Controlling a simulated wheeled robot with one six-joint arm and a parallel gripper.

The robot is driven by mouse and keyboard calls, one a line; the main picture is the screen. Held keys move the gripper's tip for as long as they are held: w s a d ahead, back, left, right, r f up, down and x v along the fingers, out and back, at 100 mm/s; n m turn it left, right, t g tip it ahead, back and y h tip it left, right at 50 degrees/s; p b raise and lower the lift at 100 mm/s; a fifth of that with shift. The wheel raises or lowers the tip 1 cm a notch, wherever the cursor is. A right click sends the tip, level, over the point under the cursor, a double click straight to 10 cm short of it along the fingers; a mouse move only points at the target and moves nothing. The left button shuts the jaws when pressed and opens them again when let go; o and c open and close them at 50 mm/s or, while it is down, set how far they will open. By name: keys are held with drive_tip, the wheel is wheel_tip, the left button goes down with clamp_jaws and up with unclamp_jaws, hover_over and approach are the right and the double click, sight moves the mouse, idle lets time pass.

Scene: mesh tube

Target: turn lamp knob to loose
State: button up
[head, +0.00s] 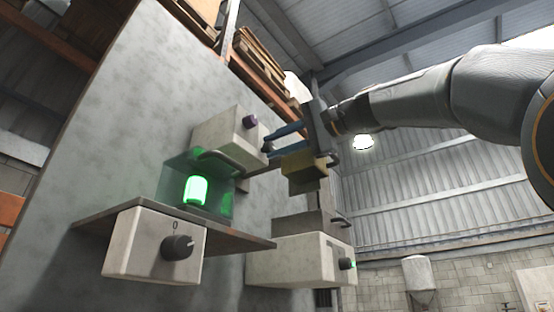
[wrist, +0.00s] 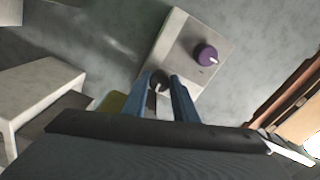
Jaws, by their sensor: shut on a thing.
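My gripper (head: 267,147) has blue fingers at the right side of a pale box (head: 215,138) on the panel. In the wrist view its fingers (wrist: 160,82) are shut on a small dark round knob (wrist: 158,77) at the box's edge. The fingers partly hide this knob. A purple knob (head: 250,121) with a light mark sits on the same box; it also shows in the wrist view (wrist: 206,54), clear of the fingers. A green lamp (head: 196,191) glows below, in a clear housing. I cannot tell which knob is the lamp's.
Another pale box (head: 300,261) stands at lower right. A dark handle (head: 222,158) arches above the lamp. A yellow block (head: 303,172) is just below my gripper.

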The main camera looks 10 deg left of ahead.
drive_tip(key=o, duration=1)
drive_tip(key=shift+o, duration=0.2)
drive_tip(key=shift+d, duration=0.1)
drive_tip(key=b+v, duration=0.2)
drive_tip(key=v, duration=0.5)
drive_tip(key=shift+s+d, duration=0.15)
drive_tip(key=shift+d, duration=0.1)
